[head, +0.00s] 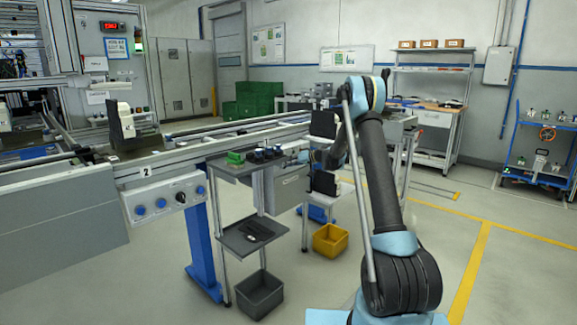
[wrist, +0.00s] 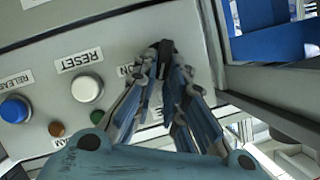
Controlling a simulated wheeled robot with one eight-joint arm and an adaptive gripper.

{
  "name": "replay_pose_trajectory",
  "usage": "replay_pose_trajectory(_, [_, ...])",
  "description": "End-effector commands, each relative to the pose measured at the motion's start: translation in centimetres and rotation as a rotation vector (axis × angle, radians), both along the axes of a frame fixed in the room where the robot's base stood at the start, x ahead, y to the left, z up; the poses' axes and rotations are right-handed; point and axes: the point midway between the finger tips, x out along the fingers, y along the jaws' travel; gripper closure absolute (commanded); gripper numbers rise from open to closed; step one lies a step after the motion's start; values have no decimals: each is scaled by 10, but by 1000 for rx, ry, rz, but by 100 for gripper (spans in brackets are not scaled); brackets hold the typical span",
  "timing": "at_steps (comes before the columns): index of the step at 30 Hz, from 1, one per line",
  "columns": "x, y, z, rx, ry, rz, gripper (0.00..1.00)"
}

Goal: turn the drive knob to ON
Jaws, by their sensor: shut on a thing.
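In the wrist view, my gripper (wrist: 165,68) is at the grey control panel (wrist: 120,30) with its fingers closed around a dark knob (wrist: 167,46). Only the knob's dark end shows between the fingertips; the rest is hidden. Labels beside it are partly covered by the fingers, so I cannot read the knob's setting. In the head view, my arm reaches away from me, and the gripper and the held knob cannot be made out clearly.
In the wrist view, a white RESET button (wrist: 87,89) and a blue RELEASE button (wrist: 15,109) sit left of my gripper, with small brown (wrist: 57,129) and green (wrist: 97,117) lamps. In the head view, a small cart (head: 240,168) and yellow bin (head: 330,240) stand left of my arm.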

Motion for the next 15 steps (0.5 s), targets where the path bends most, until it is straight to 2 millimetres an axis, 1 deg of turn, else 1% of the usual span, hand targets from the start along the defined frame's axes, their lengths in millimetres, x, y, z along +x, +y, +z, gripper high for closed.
replay_pose_trajectory(1, [3,-1,0,28,33,-3,100])
replay_pose_trajectory(15, [9,-5,-8,303,385,-2,100])
